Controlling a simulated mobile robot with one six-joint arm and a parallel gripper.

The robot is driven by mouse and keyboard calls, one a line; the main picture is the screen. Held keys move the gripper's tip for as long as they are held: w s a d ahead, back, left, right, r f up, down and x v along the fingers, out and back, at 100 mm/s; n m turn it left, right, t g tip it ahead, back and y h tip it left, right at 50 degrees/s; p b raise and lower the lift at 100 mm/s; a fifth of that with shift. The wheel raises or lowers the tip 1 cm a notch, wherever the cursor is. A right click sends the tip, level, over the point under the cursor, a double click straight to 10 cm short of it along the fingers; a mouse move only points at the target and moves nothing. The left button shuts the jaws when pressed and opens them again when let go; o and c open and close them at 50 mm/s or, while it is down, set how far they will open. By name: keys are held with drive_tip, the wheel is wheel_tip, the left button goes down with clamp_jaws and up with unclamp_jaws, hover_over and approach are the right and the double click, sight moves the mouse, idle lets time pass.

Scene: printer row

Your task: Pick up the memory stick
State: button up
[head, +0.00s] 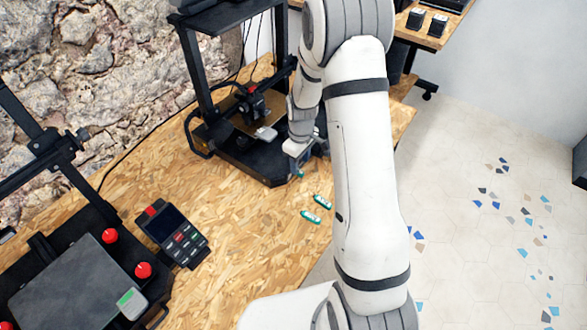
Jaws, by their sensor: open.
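I cannot tell for certain which thing is the memory stick. Two small green-and-white stick-shaped pieces (322,202) and (311,216) lie side by side, apart, on the chipboard table (235,230). A small green bit (301,175) shows just below my gripper (300,160), and it is too small to identify. My gripper is open and points down over the table at the front right corner of the far printer. It is beyond the two green-and-white pieces. My arm hides part of the table's right side, and the fingertips are hard to make out.
The far black printer (250,150) stands close to my gripper, with a pale piece (266,133) on its bed. A keypad device (172,236) and the near printer (70,290) are at left. A green-and-grey piece (130,302) lies there. The table's middle is clear.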

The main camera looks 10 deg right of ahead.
sight(301, 172)
drive_tip(key=shift+w+d+f+p, duration=0.15)
drive_tip(key=shift+f+p, duration=0.15)
drive_tip(key=shift+f, duration=0.85)
drive_tip(key=shift+w+d+f+p, duration=0.1)
drive_tip(key=shift+f+p, duration=0.15)
drive_tip(key=shift+f, duration=0.9)
drive_tip(key=shift+a, duration=0.1)
drive_tip(key=shift+c, duration=0.2)
clamp_jaws()
